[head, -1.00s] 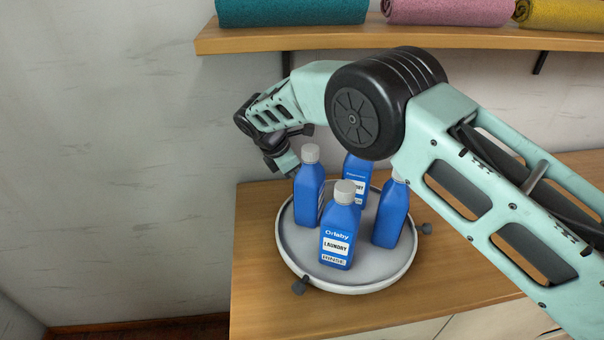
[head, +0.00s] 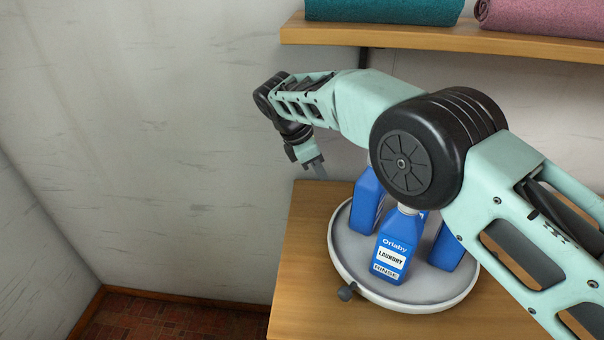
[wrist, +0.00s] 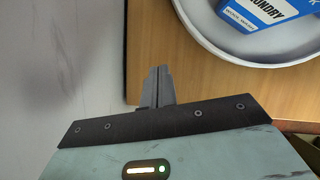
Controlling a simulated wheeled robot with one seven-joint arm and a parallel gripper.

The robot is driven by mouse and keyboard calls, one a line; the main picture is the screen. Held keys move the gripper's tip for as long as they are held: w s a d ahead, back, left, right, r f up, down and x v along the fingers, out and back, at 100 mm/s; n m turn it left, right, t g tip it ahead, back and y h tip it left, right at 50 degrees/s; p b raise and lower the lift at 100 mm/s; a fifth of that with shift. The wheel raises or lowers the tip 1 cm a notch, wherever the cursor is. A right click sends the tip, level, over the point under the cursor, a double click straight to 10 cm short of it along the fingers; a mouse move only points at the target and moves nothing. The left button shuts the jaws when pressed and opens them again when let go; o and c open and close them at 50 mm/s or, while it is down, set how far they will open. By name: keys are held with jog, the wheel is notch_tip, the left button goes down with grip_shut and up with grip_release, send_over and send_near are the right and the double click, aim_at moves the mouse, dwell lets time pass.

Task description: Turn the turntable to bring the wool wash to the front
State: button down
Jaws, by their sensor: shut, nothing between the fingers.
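The round turntable (head: 345,265) stands on a wooden counter and carries several blue bottles with grey caps. The front bottle (head: 392,245) reads "Orlaby LAUNDRY" with a smaller line like "RINSE". A bottle behind it to the left (head: 366,205) is partly hidden by my arm; one to the right (head: 446,245) is also partly covered. In the wrist view, the wool wash (wrist: 262,12) shows its label near the turntable's rim (wrist: 235,48). I cannot tell surely which bottle it is in the head view. My gripper (head: 322,172) is shut and empty, left of the turntable and apart from it; its fingers show in the wrist view (wrist: 160,72).
A dark knob (head: 347,293) sticks out from the turntable's front-left rim. The counter (head: 300,250) has bare wood left of the turntable. A wall stands behind, and a shelf (head: 420,37) with rolled towels hangs above. Free space lies left of the counter.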

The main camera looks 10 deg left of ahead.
jog(key=shift+s+a, duration=0.3)
jog(key=shift+a, duration=0.35)
jog(key=shift+s+a, duration=0.25)
jog(key=shift+a, duration=0.4)
jog(key=shift+s+a, duration=0.3)
jog(key=shift+a, duration=0.35)
jog(key=s+d+r+m+t+b, duration=0.1)
jog(key=d+r+m+t+b, duration=0.4)
jog(key=m, duration=1.5)
jog(key=shift+g+y, duration=0.4)
jog(key=shift+g, duration=0.3)
jog(key=x, duration=0.6)
jog(key=d+p+x, duration=0.1)
jog(key=x, duration=0.2)
jog(key=shift+d+f, duration=0.15)
jog(key=d, duration=0.2)
jog(key=w+d, duration=0.1)
jog(key=shift+w+f+p, duration=0.1)
jog(key=shift+f+p, duration=0.3)
jog(key=shift+w+d+f, duration=0.15)
jog(key=shift+d, duration=0.3)
jog(key=shift+w+d+m, duration=0.1)
jog(key=shift+d+m, duration=0.05)
jog(key=shift+m, duration=0.15)
